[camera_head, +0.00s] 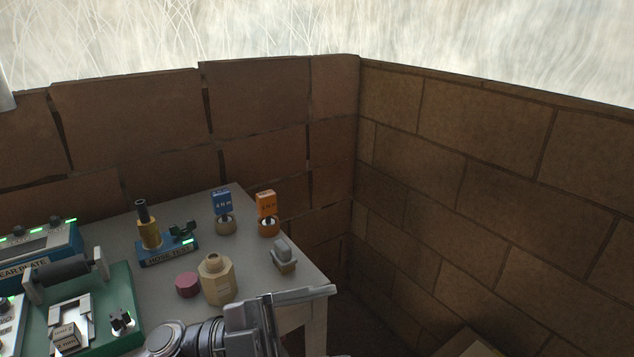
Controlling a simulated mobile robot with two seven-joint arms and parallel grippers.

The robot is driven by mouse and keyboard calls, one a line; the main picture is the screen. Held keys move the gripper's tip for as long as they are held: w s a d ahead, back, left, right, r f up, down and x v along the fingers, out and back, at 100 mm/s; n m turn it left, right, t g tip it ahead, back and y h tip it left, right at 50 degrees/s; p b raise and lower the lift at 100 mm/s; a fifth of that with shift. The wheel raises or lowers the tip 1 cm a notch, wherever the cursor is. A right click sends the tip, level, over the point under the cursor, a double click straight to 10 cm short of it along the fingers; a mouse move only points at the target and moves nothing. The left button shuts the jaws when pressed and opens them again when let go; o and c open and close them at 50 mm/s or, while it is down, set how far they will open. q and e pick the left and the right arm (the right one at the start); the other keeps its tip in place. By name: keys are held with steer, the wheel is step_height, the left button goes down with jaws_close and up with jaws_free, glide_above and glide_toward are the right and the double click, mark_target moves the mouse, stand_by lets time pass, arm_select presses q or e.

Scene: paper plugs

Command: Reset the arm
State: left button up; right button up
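One grey gripper (308,295) shows at the bottom middle, in front of the table's front right corner. Its arm comes in from the lower left, so I take it as my left. The fingers point right and are seen edge-on, so I cannot tell whether they are open or shut. No object shows in them. My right gripper is not in view.
The grey table (120,235) holds a tan bottle (217,281), a pink round piece (188,285), a hose test stand (168,250), blue (222,202) and orange (266,204) tags, a grey plug-like piece (284,254) and a green device (122,290). Brick walls (460,170) stand behind and right.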

arm_select(q)
steer(key=w+a+f+n+t+y, duration=0.5)
steer(key=a+f+n+t+y, duration=0.55)
steer(key=n+t, duration=0.75)
steer(key=s+a+f+n+g+y, duration=0.2)
steer(key=s+a+f, duration=0.1)
steer(key=f, duration=0.4)
steer(key=s+a+f+n+g+y, duration=0.2)
steer(key=s+a+f+g+y, duration=0.1)
steer(key=s+f, duration=0.2)
steer(key=s+a+f+n+g+y, duration=0.2)
steer(key=s+a+f+y, duration=0.1)
steer(key=f, duration=0.6)
steer(key=shift+s+a+n+g, duration=0.3)
steer(key=shift+s+a, duration=0.2)
steer(key=shift+s, duration=0.5)
steer(key=shift+a+y, duration=0.1)
steer(key=shift+y, duration=0.15)
